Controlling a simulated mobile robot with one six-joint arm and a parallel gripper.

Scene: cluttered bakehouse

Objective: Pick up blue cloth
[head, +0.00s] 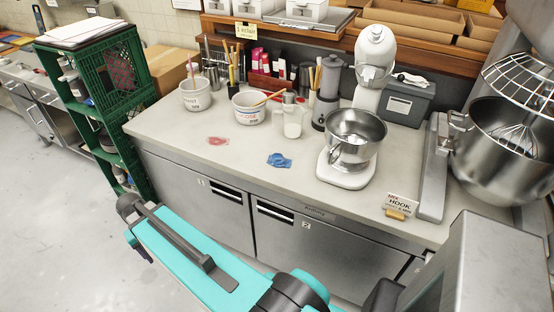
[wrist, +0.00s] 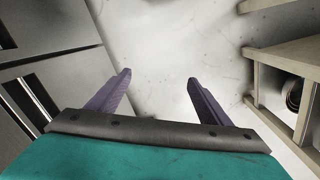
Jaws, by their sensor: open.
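A small blue cloth (head: 279,160) lies crumpled on the pale counter (head: 240,152), in front of a clear measuring jug and left of the stand mixer. The cloth does not show in the wrist view. My gripper (wrist: 158,82) shows in the wrist view with its two purple fingers wide apart and nothing between them. It points toward the pale floor, away from the cloth.
A red cloth (head: 218,141) lies left of the blue one. A clear jug (head: 291,124), white tubs (head: 249,107) and a stand mixer (head: 345,170) stand close by. A large steel bowl (head: 497,150) is at right. Green crates (head: 97,75) stand left.

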